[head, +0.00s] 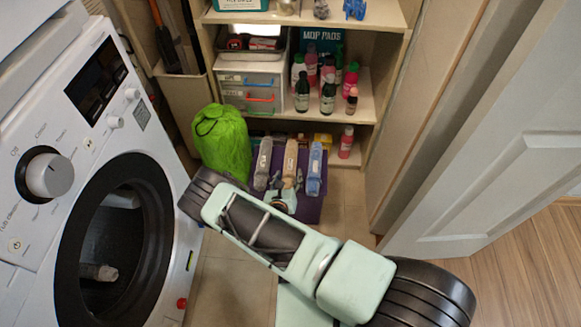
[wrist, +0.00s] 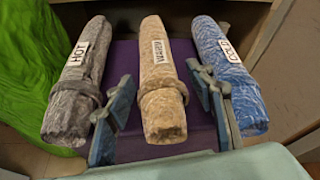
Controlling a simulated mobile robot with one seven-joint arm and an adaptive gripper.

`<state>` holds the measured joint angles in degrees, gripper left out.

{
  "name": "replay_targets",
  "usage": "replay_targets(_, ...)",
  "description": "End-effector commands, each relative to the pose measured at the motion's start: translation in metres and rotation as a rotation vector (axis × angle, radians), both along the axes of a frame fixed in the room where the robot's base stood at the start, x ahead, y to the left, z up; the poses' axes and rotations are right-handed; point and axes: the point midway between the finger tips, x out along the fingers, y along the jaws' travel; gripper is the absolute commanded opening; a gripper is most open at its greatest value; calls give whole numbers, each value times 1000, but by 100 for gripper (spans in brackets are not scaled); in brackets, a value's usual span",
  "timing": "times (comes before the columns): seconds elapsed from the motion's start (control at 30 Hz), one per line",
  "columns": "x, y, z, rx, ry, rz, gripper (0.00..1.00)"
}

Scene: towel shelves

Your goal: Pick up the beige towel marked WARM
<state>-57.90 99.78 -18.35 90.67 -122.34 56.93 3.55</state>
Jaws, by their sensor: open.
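The beige towel marked WARM (wrist: 161,84) is rolled up and lies on a purple surface (wrist: 127,62), between two other towels. It also shows in the head view (head: 290,158). My gripper (wrist: 165,90) is open, with one blue-grey finger on each side of the beige towel's near part. I cannot tell whether either finger touches it. In the head view my gripper (head: 283,194) is at the near end of the towels and partly hides the purple holder (head: 309,208).
A grey towel marked HOT (wrist: 77,80) lies left and a blue towel marked COLD (wrist: 230,75) right, both close to my fingers. A green bag (head: 222,143) and a washing machine (head: 105,200) stand left. Shelves (head: 352,107) with bottles are behind; a white door (head: 490,150) is right.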

Motion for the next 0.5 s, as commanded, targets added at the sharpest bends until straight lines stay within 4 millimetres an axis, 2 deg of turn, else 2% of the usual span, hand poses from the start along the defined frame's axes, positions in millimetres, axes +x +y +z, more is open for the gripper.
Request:
replay_targets(0.23, 36, -2, -13, 2, -3, -2, 49)
replay_targets(0.5, 41, -3, -13, 0, -1, -1, 49)
